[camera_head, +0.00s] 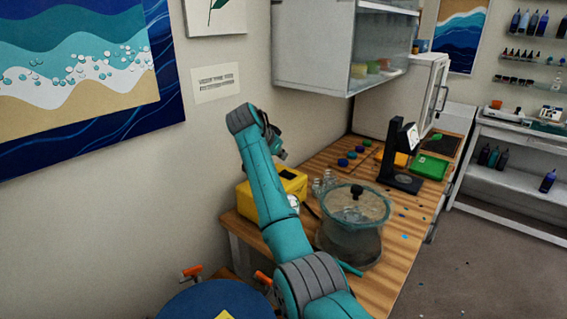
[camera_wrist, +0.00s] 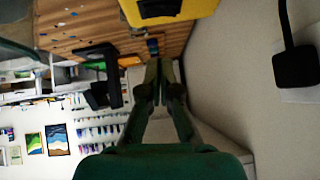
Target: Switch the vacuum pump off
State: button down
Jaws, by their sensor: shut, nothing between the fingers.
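A yellow box-shaped unit (camera_head: 290,183) with a dark top stands on the wooden bench against the wall, and I take it to be the vacuum pump. Part of it is hidden behind my arm. It also shows at the top edge of the wrist view (camera_wrist: 180,10), cut off by the frame. I cannot make out its switch. My gripper (camera_wrist: 158,82) is shut and empty, its fingertips together in the wrist view. In the head view my gripper (camera_head: 281,154) is above the yellow unit, near the wall, apart from it and partly hidden by my arm.
A round clear chamber (camera_head: 350,238) with a knobbed lid stands right of the yellow unit, near my arm. Small clear cups (camera_head: 325,183) stand behind it. A black stand (camera_head: 400,180) and a green tray (camera_head: 430,167) are farther along. A white cabinet (camera_head: 315,45) hangs above.

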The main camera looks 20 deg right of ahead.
jog(key=v, duration=0.5)
jog(key=shift+w+a, duration=0.1)
jog(key=shift+w+a+r, duration=0.1)
jog(key=shift+w+a, duration=0.1)
jog(key=shift+w, duration=0.4)
send_over(287, 170)
jog(key=s+a, duration=0.2)
jog(key=f, duration=0.7)
jog(key=shift+s+d, duration=0.1)
jog(key=shift+s, duration=0.1)
jog(key=f, duration=0.3)
jog(key=shift+w, duration=0.2)
jog(key=shift+f, duration=0.5)
